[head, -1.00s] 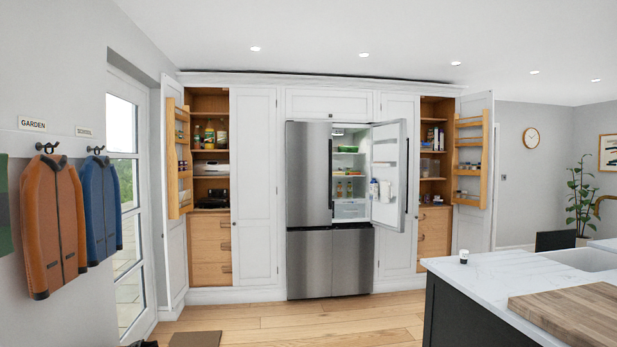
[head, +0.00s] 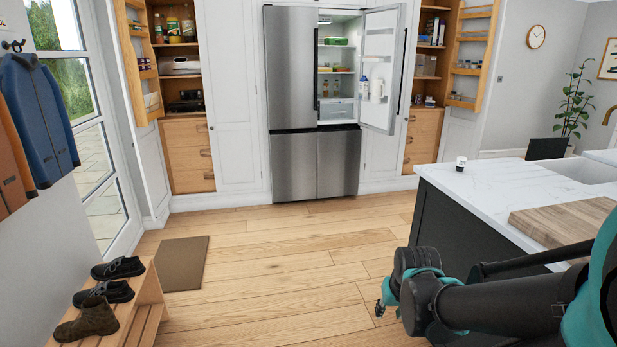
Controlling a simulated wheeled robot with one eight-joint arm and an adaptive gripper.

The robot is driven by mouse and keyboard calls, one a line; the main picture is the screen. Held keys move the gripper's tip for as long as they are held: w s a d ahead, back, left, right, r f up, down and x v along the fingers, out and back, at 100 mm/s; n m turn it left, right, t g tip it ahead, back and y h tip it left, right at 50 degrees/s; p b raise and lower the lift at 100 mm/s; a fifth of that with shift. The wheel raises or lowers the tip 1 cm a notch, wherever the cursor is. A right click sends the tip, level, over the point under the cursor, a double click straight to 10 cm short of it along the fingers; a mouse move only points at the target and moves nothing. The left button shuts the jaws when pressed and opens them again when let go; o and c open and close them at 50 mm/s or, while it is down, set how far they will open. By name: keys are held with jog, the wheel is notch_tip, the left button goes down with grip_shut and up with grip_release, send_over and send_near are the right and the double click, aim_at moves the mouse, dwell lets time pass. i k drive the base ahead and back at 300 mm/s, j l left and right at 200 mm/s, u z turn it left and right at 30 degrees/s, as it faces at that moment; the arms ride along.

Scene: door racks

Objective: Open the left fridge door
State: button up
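The fridge stands against the far wall in the head view. Its left door (head: 291,68) is stainless steel and shut, with a dark vertical handle (head: 316,70) along its right edge. The right fridge door (head: 380,68) stands wide open, showing lit shelves with food and bottles in its door. My gripper (head: 382,300) is at the lower right, far from the fridge and low in front of the island. Only small teal and dark parts of it show beside my arm, so I cannot see whether its fingers are open or shut.
A white-topped island (head: 480,192) with a wooden board (head: 565,222) stands at the right. A shoe bench (head: 135,312) and a brown mat (head: 185,264) are at the left. Open larder doors flank the fridge. The wooden floor (head: 290,270) between is clear.

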aim_at(291, 32)
jog(key=i+u, duration=0.35)
jog(key=i, duration=3.35)
